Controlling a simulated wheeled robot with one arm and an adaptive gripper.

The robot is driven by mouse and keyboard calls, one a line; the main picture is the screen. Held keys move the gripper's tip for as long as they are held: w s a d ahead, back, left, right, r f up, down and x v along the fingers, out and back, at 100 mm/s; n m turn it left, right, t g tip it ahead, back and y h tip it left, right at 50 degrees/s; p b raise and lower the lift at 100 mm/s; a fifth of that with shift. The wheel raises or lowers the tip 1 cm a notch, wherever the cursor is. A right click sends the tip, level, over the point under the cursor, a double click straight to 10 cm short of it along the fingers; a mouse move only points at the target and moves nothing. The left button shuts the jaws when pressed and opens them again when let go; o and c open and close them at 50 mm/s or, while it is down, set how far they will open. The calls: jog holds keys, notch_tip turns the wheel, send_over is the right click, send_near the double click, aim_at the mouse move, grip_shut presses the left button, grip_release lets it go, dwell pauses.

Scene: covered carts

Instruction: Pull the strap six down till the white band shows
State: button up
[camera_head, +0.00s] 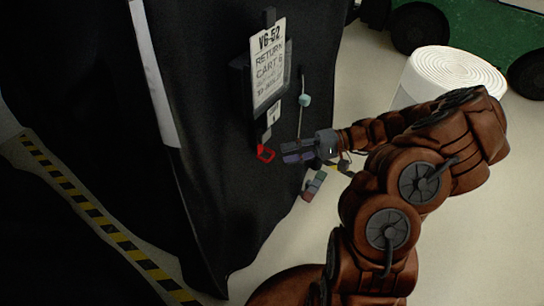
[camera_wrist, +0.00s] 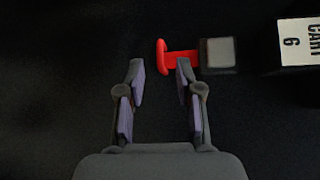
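A red pull handle (camera_head: 266,154) hangs below the small tag (camera_head: 274,109) on the black covered cart. In the wrist view the red handle (camera_wrist: 178,58) joins a grey block (camera_wrist: 218,53), beside the label reading CART 6 (camera_wrist: 302,41). My gripper (camera_head: 284,152) is open and empty, just right of the handle in the head view. In the wrist view my gripper's fingers (camera_wrist: 160,72) are apart, with the handle ahead of the tips, nearer the right finger. I see no white band on the strap.
A sign reading V6-52 RETURN CART 6 (camera_head: 268,65) hangs above. A cord with a pale blue bead (camera_head: 304,100) hangs to its right. A red and teal piece (camera_head: 313,185) shows below my gripper. A white roll (camera_head: 455,75) stands behind my arm.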

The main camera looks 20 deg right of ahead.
aim_at(271, 158)
jog(key=x, duration=0.5)
jog(key=shift+a, duration=0.3)
grip_shut()
dwell(0.4)
